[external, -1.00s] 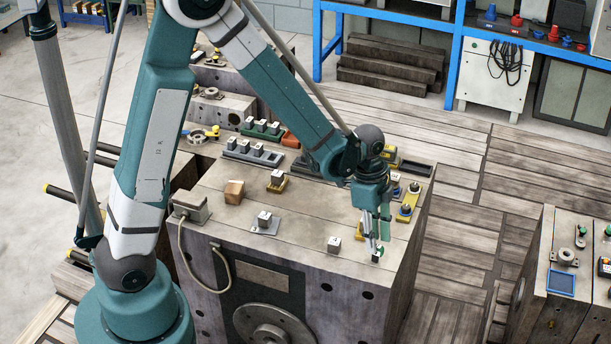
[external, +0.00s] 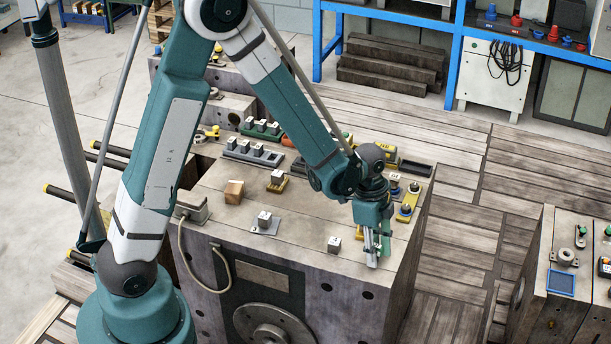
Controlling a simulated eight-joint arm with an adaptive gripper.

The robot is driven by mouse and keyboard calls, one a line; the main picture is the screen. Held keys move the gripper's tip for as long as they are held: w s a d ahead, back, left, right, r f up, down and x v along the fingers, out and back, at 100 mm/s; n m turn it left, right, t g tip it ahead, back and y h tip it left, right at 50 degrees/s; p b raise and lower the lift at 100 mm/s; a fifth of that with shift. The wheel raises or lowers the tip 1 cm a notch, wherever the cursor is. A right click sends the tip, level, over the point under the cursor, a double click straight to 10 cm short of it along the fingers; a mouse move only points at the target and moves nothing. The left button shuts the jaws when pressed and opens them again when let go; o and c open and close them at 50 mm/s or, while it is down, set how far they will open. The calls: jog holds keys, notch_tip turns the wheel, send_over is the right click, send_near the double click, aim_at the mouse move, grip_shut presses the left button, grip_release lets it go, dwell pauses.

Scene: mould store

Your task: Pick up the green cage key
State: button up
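My gripper (external: 373,264) points down at the front right part of the large block's top, with its fingertips low at the surface. A green patch (external: 386,246) shows just right of the fingers; it is likely part of the green cage key, but the fingers hide most of that spot. I cannot tell whether the fingers are around the key, touching it or apart. The finger gap is too small in this view to read.
A small grey cube (external: 334,244) stands left of my gripper. A yellow plate with knobbed pieces (external: 409,205) lies behind it to the right. A grey plate with a cube (external: 265,222) and a wooden block (external: 234,192) are further left. The block's right edge is close.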

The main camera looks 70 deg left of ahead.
aim_at(378, 247)
dwell(0.5)
grip_shut()
jog(key=shift+r, duration=0.15)
jog(key=shift+r+p, duration=1.25)
jog(key=shift+r, duration=3.65)
